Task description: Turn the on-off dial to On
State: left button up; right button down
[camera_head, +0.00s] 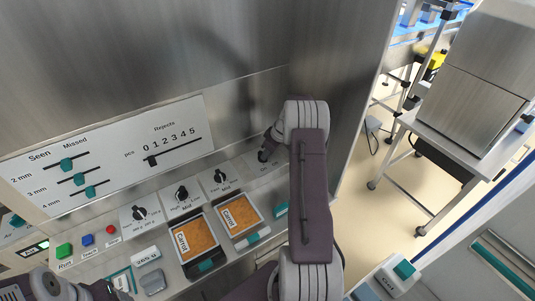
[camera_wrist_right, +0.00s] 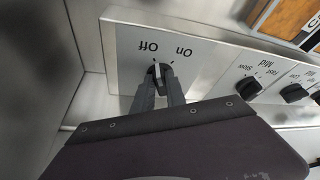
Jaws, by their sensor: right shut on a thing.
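The on-off dial (camera_wrist_right: 159,73) is a small dark knob with a pale mark, on a light plate with "Off" and "On" printed on it, upside down in the right wrist view. Its mark seems to point up, nearer "Off"; the fingers partly cover it. My right gripper (camera_wrist_right: 160,84) is shut on the dial, one finger on each side. In the head view my right gripper (camera_head: 264,155) reaches the panel's right end and hides the dial. Part of my left arm shows at the lower left; its fingers are not clear.
Other dials, the nearest (camera_head: 220,177), stand left on the same sloped panel. Below are two orange "Carrot" screens (camera_head: 239,215). A green button (camera_head: 64,250) and a sliders board (camera_head: 110,150) are further left. A steel wall rises behind. Open floor lies right.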

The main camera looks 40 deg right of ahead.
jog(key=m, duration=0.1)
jog(key=m+h, duration=0.1)
jog(key=shift+a+m, duration=0.25)
jog(key=shift+m, duration=0.05)
jog(key=shift+a+r+m+h, duration=0.2)
jog(key=shift+m+h, duration=0.1)
jog(key=shift+m, duration=0.5)
jog(key=m+p, duration=0.1)
jog(key=p, duration=0.1)
jog(key=m+h+p, duration=0.1)
jog(key=p, duration=0.2)
jog(key=m+p, duration=0.2)
jog(key=shift+a+r+h, duration=0.2)
jog(key=shift+a+h, duration=0.1)
jog(key=shift+w+f+m+p, duration=0.1)
jog(key=shift+f+m+p, duration=0.1)
jog(key=shift+m+p, duration=0.45)
jog(key=shift+a+f+m+h, duration=0.15)
jog(key=shift+m+h, duration=0.25)
jog(key=shift+m, duration=0.25)
jog(key=shift+g, duration=0.3)
jog(key=c, duration=1.4)
grip_release()
jog(key=shift+o, duration=0.2)
